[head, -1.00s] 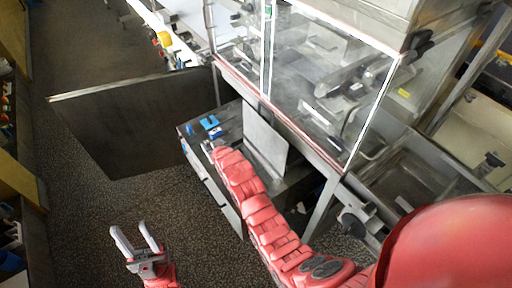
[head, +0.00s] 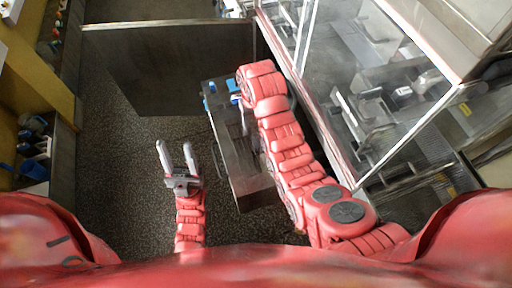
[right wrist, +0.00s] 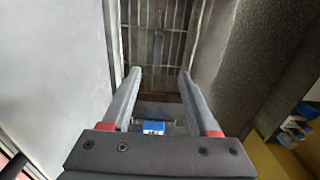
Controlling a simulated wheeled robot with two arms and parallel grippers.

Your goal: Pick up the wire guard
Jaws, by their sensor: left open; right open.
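A grid of thin metal bars (right wrist: 158,45), perhaps the wire guard, shows beyond my right fingertips in the right wrist view. I cannot tell for certain that it is the guard. My right gripper (right wrist: 160,72) is open, with nothing visibly gripped. A blue block (right wrist: 153,128) shows between the bases of its fingers. In the head view the right gripper is mostly hidden by my red wrist, near small blue parts (head: 233,85) on the dark metal unit (head: 238,158). My left gripper (head: 175,146) is open and empty above the speckled floor.
A dark upright panel (head: 160,65) stands at the back left. A glass-sided machine (head: 325,100) stands at the right, close to my right arm. Shelves with blue items (head: 35,150) line the left. Speckled floor (head: 115,165) lies clear around my left gripper.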

